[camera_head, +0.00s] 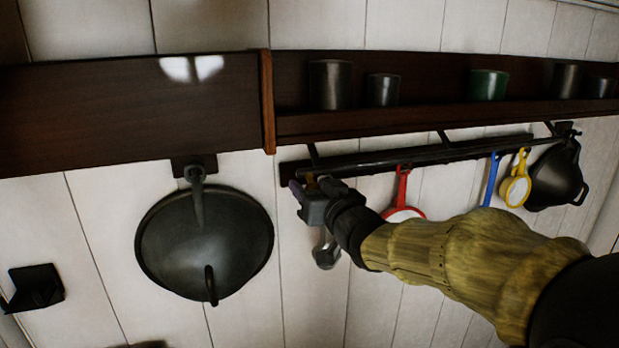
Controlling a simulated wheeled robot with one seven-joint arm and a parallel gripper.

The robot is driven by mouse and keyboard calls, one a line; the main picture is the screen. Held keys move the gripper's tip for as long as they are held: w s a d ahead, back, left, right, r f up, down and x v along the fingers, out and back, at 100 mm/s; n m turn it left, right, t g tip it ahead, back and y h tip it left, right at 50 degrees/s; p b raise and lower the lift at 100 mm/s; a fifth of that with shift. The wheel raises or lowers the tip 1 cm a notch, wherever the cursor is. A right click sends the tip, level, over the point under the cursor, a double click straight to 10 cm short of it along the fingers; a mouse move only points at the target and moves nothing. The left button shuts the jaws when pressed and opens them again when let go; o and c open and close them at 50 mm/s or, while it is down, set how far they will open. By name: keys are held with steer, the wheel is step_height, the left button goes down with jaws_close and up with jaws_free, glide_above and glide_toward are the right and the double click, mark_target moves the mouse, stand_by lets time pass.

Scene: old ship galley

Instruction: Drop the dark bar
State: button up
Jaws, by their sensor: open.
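A long dark bar (425,155) runs along the white plank wall under the shelf, held off it by brackets. It is the only dark bar I can make out, and utensils hang along it. My gripper (313,187) is at the left end of this bar, just below it, with its jaws open. I see nothing clearly held between the fingers. Whether the fingers touch the bar cannot be told from this view. My gripper and wrist cover part of the wall and a grey hanging utensil (326,254).
A dark wooden shelf (400,122) holds several dark cups and a green cup (487,85). A black pan (205,243) hangs left of my gripper. A red-handled utensil (403,188), a blue handle (491,180), a yellow utensil (516,188) and a black pot (556,178) hang right.

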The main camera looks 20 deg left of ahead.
steer(key=shift+x, duration=0.9)
